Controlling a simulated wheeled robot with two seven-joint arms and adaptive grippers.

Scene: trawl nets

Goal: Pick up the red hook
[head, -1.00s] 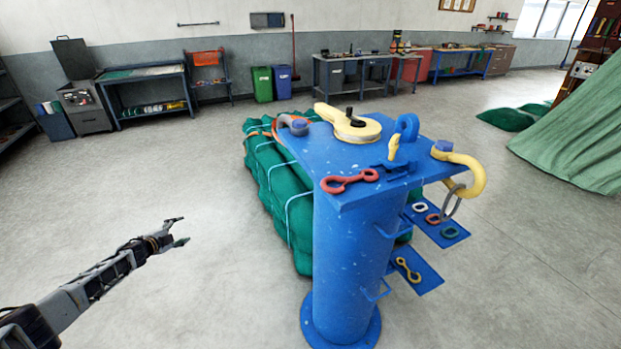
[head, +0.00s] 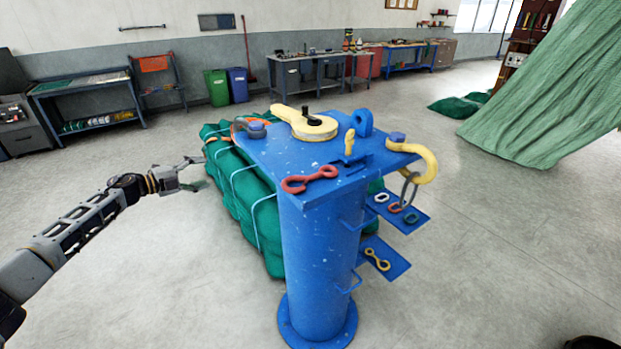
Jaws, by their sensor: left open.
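The red hook (head: 309,180) lies flat on the near edge of the blue stand's top plate (head: 277,160), with a ring at each end. My left gripper (head: 192,174) is open and empty, to the left of the stand in the head view. It is apart from the red hook, with the green net bundle (head: 240,185) showing close to its right. My right gripper is not in view.
The top plate also carries a yellow block (head: 306,124), a grey shackle (head: 255,128) and a large yellow hook (head: 425,163). Side shelves hold several small links and a yellow hook (head: 377,259).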

